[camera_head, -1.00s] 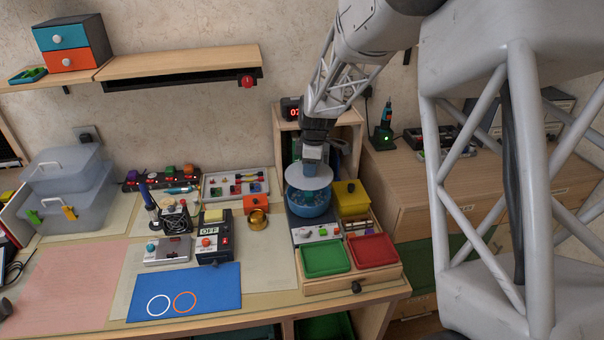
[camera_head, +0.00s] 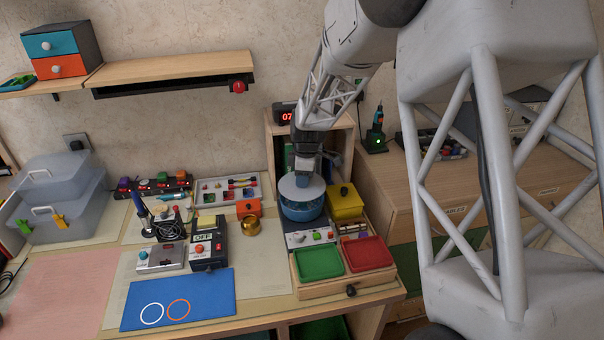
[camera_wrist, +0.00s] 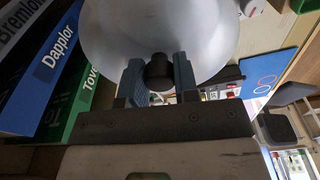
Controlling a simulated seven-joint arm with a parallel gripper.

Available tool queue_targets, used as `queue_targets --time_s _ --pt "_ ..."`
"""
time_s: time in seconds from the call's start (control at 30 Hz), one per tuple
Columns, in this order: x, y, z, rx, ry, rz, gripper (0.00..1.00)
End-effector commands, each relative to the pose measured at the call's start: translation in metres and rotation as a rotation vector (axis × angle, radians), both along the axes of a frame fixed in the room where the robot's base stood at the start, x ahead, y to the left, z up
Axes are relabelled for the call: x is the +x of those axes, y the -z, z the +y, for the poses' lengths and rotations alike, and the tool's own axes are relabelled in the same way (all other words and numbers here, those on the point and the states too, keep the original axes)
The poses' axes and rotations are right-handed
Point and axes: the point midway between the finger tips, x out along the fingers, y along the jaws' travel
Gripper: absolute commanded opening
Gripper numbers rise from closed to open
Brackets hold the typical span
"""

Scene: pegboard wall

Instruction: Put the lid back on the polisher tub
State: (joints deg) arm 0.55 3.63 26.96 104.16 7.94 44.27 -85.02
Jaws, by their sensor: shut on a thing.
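The polisher tub (camera_head: 302,211) is a blue round bowl on a grey base with buttons, at the right of the bench. The pale grey round lid (camera_head: 301,190) is over the tub's mouth, close to its rim; I cannot tell whether it is fully seated. My gripper (camera_head: 304,175) is above the lid, shut on its dark knob. In the wrist view, the two fingers of my gripper (camera_wrist: 159,75) are on either side of the black knob, and the lid (camera_wrist: 160,25) fills the top. The tub is hidden behind the lid there.
A yellow bin (camera_head: 345,203) stands right beside the tub. Green (camera_head: 319,263) and red (camera_head: 366,254) trays lie in front of it. A wooden cabinet with a red clock (camera_head: 286,116) is behind. A brass cup (camera_head: 250,226) stands to the left.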

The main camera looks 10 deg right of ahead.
Motion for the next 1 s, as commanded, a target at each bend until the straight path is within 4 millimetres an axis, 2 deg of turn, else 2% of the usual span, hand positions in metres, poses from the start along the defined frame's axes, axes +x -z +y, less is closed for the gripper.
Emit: queue_targets --time_s 0.5,1.0 --pt "0.0 0.032 0.0 0.0 0.0 0.001 0.04" --pt "0.0 0.038 0.0 0.0 0.0 -0.001 0.04"
